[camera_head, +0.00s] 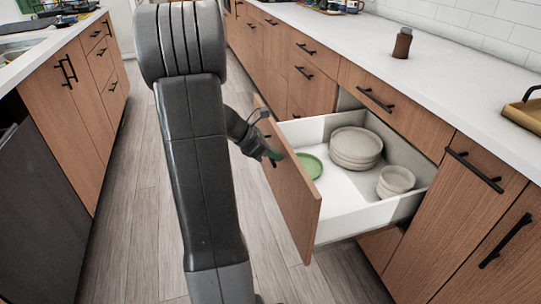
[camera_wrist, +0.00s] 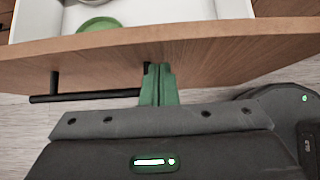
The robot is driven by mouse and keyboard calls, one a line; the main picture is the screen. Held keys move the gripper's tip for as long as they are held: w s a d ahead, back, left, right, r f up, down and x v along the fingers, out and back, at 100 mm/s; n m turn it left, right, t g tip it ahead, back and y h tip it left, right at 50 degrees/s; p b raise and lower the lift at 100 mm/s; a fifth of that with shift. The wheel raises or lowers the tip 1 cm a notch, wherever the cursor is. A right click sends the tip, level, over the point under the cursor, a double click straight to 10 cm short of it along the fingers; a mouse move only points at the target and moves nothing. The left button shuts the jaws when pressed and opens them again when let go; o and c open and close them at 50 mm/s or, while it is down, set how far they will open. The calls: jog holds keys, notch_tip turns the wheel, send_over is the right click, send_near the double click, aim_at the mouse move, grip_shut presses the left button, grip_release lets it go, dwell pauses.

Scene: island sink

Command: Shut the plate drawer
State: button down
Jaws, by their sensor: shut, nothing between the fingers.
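The plate drawer (camera_head: 345,208) stands pulled out from the right-hand counter, with a wooden front and white inside. It holds a stack of plates (camera_head: 355,146), a stack of bowls (camera_head: 396,179) and a green plate (camera_head: 308,165). In the wrist view the fingertips (camera_wrist: 158,72) overlap the outer face of the wooden front (camera_wrist: 220,62), right of the black handle (camera_wrist: 85,98). Whether they touch the wood I cannot tell.
The right-hand counter (camera_head: 430,75) carries a brown bottle (camera_head: 402,43) and a yellow tray (camera_head: 525,112). The island cabinets (camera_head: 65,110) stand on the left. Bare wood floor (camera_head: 130,210) lies between them.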

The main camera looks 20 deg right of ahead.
jog(key=w+d+p, duration=0.1)
jog(key=d+p, duration=1.1)
jog(key=d, duration=2.7)
jog(key=shift+w+r, duration=0.15)
jog(key=shift+r, duration=0.1)
